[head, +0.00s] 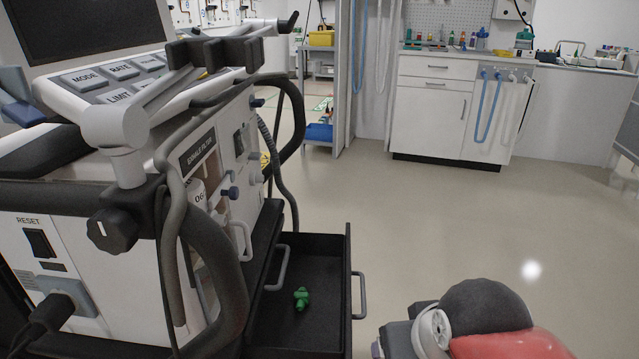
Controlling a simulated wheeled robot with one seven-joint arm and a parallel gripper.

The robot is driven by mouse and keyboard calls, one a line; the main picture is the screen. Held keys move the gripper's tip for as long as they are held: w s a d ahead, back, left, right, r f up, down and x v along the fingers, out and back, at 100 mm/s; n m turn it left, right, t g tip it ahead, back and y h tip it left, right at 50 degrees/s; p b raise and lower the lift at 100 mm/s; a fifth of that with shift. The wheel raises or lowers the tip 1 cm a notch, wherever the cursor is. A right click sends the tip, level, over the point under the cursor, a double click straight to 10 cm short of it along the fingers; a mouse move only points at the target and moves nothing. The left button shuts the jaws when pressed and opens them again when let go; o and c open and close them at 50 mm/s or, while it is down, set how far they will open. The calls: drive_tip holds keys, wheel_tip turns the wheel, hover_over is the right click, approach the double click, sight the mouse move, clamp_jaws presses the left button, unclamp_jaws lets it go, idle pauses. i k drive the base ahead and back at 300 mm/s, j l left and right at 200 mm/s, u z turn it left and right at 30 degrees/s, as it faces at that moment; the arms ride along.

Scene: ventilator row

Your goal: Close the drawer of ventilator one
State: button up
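A white and grey ventilator (110,240) fills the left of the head view, with a dark screen, MODE and RATE buttons and a RESET switch. No unit number can be read on it. Its black drawer (320,252) is pulled out at the bottom right of the ventilator. The drawer has a grey bar handle (358,295) on its outer front. A small green fitting (301,298) lies inside on the drawer floor. The near end of the drawer is cut off by the frame. My gripper is not in view; part of my arm shows at the bottom right, apart from the drawer.
A grey hose (215,270) and a black hose (297,110) hang along the ventilator's side. A white cabinet (430,110) with a sink top stands at the back. The pale floor (440,215) between drawer and cabinet is clear.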

sight(320, 262)
drive_tip(key=i+l+u, duration=0.1)
drive_tip(key=l+u, duration=0.7)
drive_tip(key=l, duration=0.1)
